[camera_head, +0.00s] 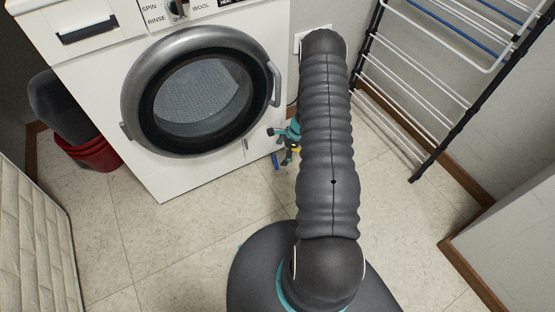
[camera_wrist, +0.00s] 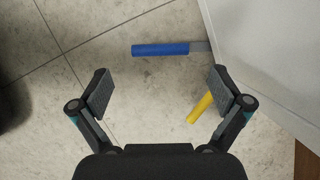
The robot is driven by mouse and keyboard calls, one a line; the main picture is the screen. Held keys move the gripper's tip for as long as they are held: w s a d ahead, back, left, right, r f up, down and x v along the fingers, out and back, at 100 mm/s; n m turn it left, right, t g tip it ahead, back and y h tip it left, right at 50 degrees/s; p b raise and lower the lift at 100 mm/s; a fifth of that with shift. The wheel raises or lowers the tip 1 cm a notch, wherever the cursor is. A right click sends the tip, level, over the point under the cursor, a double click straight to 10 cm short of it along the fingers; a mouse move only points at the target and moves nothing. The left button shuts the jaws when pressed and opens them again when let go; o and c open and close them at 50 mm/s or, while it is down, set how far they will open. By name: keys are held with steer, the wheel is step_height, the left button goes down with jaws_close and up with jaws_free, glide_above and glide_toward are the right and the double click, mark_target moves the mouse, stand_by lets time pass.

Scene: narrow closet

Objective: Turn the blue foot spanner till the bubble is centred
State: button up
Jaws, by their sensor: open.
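The blue foot spanner (camera_wrist: 160,49) shows in the wrist view above the space between my fingers. Its grey shank runs right to the edge of the white washing machine (camera_wrist: 265,50). In the head view the blue spanner (camera_head: 276,161) is a small piece at the machine's lower right corner. My gripper (camera_wrist: 158,88) is open with nothing between its pads; in the head view it (camera_head: 284,134) is partly hidden by my arm. A yellow handle (camera_wrist: 200,107) lies by my right finger, partly covered by it. I see no bubble or level in either view.
The washing machine (camera_head: 190,180) stands at the back, with a red bucket (camera_head: 88,150) on its left. A white and black drying rack (camera_head: 420,100) leans at the right wall. A panelled surface (camera_head: 38,230) is at the left. The tiled floor (camera_head: 180,240) in front is clear.

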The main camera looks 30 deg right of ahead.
mark_target(276, 161)
steer(key=shift+x, duration=2.2)
